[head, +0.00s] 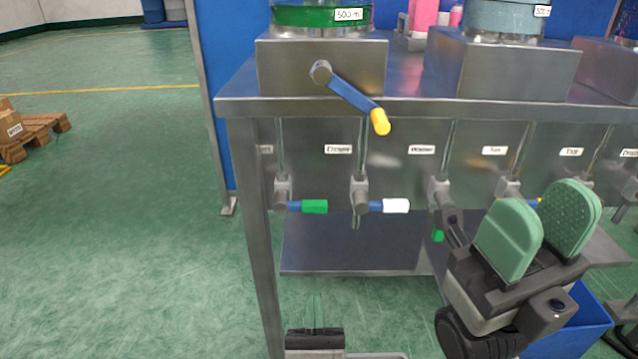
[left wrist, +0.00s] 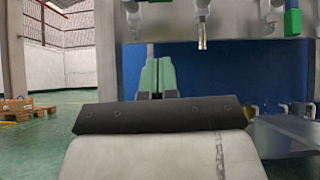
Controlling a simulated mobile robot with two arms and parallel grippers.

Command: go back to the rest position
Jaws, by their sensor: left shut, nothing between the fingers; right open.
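My left gripper (head: 316,312) is low in the head view, at the bottom edge left of centre, in front of the bench's lower part. Its thin green fingers are together with nothing between them. They also show upright and closed in the left wrist view (left wrist: 158,75). My right gripper (head: 540,222) is at the right of the head view. Its two green pads stand apart and nothing is between them. It is in front of the bench taps and hides part of them. No object is held by either gripper.
A steel bench (head: 420,107) carries metal boxes and a blue lever with a yellow end (head: 380,121). Several taps hang below, including a green-handled (head: 314,207) and a white-handled one (head: 396,206). A blue bin (head: 590,325) is lower right.

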